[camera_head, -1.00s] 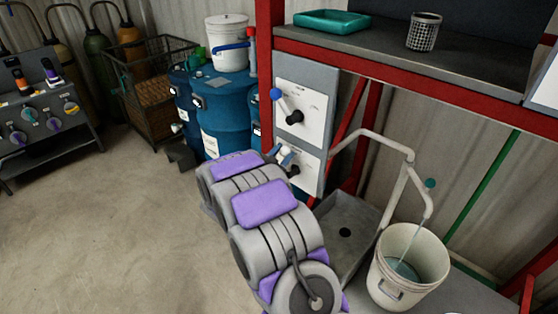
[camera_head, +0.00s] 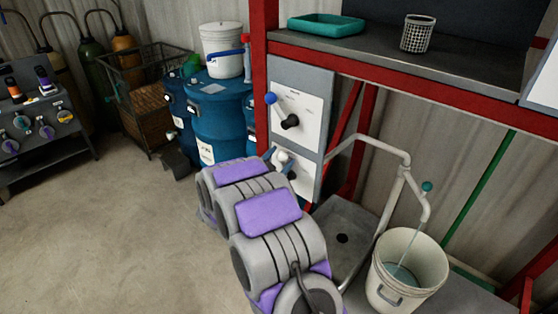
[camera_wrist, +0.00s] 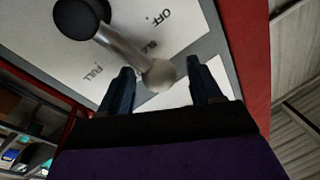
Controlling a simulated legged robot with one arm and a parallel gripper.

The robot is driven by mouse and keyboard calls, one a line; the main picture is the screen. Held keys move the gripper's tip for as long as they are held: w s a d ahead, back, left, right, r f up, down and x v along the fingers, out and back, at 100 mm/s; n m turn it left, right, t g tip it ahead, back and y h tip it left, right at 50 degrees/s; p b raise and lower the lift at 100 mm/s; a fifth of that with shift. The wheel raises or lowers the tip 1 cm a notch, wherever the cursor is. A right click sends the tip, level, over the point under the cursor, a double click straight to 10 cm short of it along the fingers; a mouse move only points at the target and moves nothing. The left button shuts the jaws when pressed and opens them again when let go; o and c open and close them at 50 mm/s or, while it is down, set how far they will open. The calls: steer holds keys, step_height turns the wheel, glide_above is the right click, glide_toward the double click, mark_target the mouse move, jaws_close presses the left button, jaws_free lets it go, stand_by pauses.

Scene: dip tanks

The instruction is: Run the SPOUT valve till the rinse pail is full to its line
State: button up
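The rinse pail (camera_head: 405,262), white, stands under the bent spout pipe (camera_head: 424,205) in the head view. A thin stream (camera_head: 403,256) runs from the spout into bluish water low in the pail. I cannot make out its line. The lower valve lever, with a pale ball knob (camera_wrist: 159,75), sits on a white panel; in the head view the knob (camera_head: 283,157) is small. The lever lies close to the panel's middle mark, between OFF and FULL. My gripper (camera_wrist: 163,82) is open, its two dark fingers on either side of the knob with gaps showing.
An upper valve lever with a blue knob (camera_head: 270,98) is just above. A grey sink (camera_head: 354,222) lies between panel and pail. A red-framed shelf (camera_head: 460,88) holds a teal tray (camera_head: 326,24) and a mesh cup (camera_head: 420,33).

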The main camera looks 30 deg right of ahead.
steer(key=p+v, duration=0.1)
steer(key=v, duration=1.6)
steer(key=shift+a, duration=0.25)
steer(key=shift+f, duration=0.1)
